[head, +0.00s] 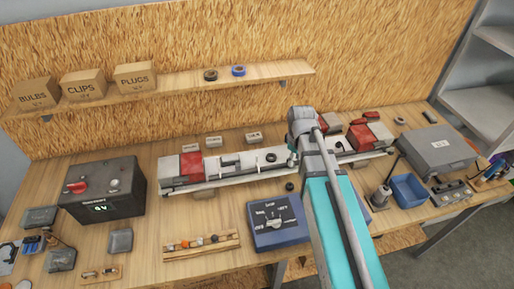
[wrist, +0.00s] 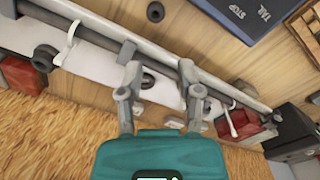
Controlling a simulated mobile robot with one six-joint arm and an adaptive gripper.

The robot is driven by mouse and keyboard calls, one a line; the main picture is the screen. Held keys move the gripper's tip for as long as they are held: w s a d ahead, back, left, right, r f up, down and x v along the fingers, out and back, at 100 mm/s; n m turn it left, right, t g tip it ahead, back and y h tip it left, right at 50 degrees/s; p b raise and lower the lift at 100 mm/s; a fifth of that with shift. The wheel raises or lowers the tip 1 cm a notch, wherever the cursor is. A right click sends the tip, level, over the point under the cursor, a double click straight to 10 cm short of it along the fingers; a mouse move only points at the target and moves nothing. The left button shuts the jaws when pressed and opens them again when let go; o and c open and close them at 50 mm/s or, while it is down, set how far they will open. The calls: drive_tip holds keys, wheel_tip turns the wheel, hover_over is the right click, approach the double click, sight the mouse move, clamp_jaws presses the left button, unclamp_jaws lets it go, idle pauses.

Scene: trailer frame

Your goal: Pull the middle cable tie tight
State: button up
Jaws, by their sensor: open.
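In the wrist view my gripper (wrist: 160,78) is open, its two grey fingers spread over the trailer frame's grey bar (wrist: 158,52) and white strip (wrist: 98,68). No tie is clearly seen between the fingers. A white cable tie (wrist: 68,45) loops at the bar to the left, its tail sticking out. Another white cable tie (wrist: 229,121) hangs to the right, near a red lamp. A small pale piece shows beside the right finger; I cannot tell whether it is the middle tie. In the head view the trailer frame (head: 235,178) lies along the bench, and my arm hides its middle and my fingers.
Red lamps (head: 190,165) and (head: 365,135) sit at the frame's ends. A blue tester box (head: 275,225) stands in front, a dark power box (head: 103,190) at left, a grey case (head: 437,150) and blue bin (head: 409,190) at right. A shelf (head: 200,88) hangs above.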

sight(257, 162)
drive_tip(key=w+a+r+n+p, duration=0.3)
drive_tip(key=a+r+n, duration=0.1)
drive_tip(key=a, duration=0.3)
drive_tip(key=w+a+r+n+p, duration=0.3)
drive_tip(key=a+n, duration=0.3)
drive_tip(key=n, duration=0.1)
drive_tip(key=shift+a+r+p, duration=0.3)
drive_tip(key=shift+a+r, duration=0.05)
drive_tip(key=shift+r, duration=0.05)
drive_tip(key=shift+f, duration=0.15)
wheel_tip(257, 162, down, 14)
drive_tip(key=b, duration=1.3)
drive_tip(key=shift+r+b, duration=0.25)
drive_tip(key=shift+b, duration=0.15)
clamp_jaws()
